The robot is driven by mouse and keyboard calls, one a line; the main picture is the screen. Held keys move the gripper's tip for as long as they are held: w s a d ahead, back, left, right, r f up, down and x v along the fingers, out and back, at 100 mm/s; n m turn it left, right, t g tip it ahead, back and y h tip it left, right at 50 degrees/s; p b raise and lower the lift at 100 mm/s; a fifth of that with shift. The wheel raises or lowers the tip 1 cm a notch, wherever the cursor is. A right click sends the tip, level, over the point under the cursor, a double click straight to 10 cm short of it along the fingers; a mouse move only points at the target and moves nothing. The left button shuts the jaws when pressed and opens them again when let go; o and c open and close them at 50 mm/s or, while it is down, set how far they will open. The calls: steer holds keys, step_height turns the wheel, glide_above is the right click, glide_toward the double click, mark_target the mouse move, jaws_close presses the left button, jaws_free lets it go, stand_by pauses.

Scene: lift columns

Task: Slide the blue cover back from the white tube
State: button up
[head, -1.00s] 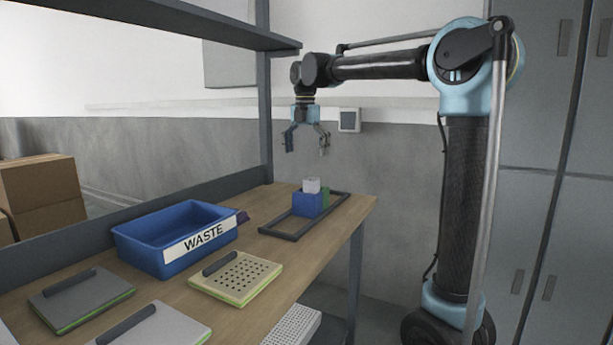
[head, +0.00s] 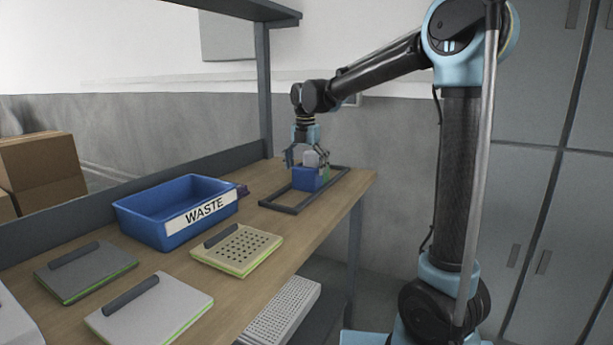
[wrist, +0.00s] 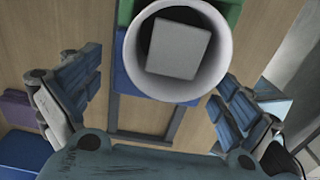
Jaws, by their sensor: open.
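The white tube (head: 310,158) stands upright in the dark frame at the back of the bench, with a blue block (head: 305,180), seemingly the blue cover, at its front. In the wrist view the tube's round white rim (wrist: 222,52) surrounds a pale square piece (wrist: 178,48). The blue block (wrist: 150,106) shows partly below the rim. A green block (head: 326,174) stands beside it and shows behind the rim in the wrist view (wrist: 226,11). My gripper (head: 308,161) is open, pointing down, with its fingers spread on either side of the tube. I cannot tell whether they touch it.
A dark rectangular frame (head: 284,209) surrounds the blocks. A blue WASTE bin (head: 143,227) and a purple item (head: 242,190) are nearer. A perforated plate (head: 238,249) and two handled plates lie in front. A post (head: 265,95) and upper shelf stand at the left.

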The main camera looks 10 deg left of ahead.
steer(key=shift+f, duration=0.95)
steer(key=shift+c, duration=0.5)
steer(key=c, duration=1.1)
steer(key=shift+c, duration=0.2)
steer(key=shift+s, duration=0.2)
